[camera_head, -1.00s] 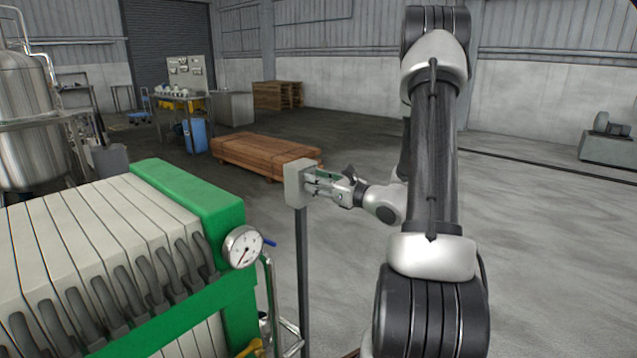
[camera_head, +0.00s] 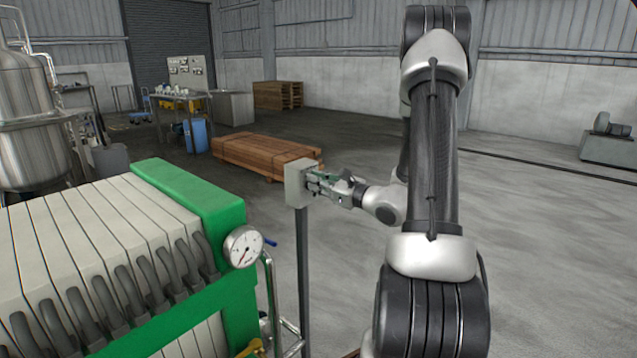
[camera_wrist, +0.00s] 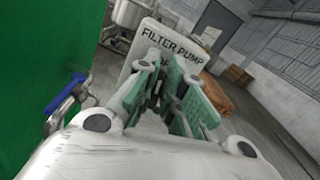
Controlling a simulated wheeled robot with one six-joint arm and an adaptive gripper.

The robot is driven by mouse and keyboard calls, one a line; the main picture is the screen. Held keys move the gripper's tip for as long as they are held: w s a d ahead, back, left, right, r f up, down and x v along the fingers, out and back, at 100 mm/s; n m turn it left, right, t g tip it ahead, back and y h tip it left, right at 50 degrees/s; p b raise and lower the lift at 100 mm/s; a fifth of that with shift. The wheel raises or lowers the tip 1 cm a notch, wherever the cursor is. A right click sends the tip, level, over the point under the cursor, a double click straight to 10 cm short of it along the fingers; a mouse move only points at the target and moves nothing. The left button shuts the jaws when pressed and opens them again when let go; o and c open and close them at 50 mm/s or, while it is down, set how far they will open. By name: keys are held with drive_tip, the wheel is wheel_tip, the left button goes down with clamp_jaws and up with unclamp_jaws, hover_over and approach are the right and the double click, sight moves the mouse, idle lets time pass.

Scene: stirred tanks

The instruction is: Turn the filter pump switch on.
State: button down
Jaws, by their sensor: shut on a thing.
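The filter pump switch box (camera_head: 297,184) is a grey box on a dark post, right of the green filter press. In the wrist view its pale face (camera_wrist: 150,40) reads "FILTER PUMP" and looks tilted. My gripper (camera_head: 313,185) is at the box's right side, reaching in from the right. In the wrist view its green-padded fingers (camera_wrist: 166,78) are close together in front of the face, below the lettering. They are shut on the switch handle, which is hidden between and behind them. I cannot see which way the handle points.
The filter press (camera_head: 215,205), with a gauge (camera_head: 243,247) and a blue-handled pipe, stands close on the left. A wooden stack (camera_head: 262,152) lies behind the box. Open floor (camera_head: 560,260) is on the right.

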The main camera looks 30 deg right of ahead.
drive_tip(key=n, duration=0.5)
drive_tip(key=a+f+n, duration=0.1)
drive_tip(key=n, duration=0.2)
drive_tip(key=shift+s, duration=0.25)
drive_tip(key=n, duration=0.4)
drive_tip(key=shift+a+f, duration=0.2)
drive_tip(key=shift+f, duration=0.05)
drive_tip(key=shift+f+n, duration=0.25)
drive_tip(key=shift+n, duration=1.55)
drive_tip(key=shift+s, duration=0.1)
drive_tip(key=c, duration=1.5)
unclamp_jaws()
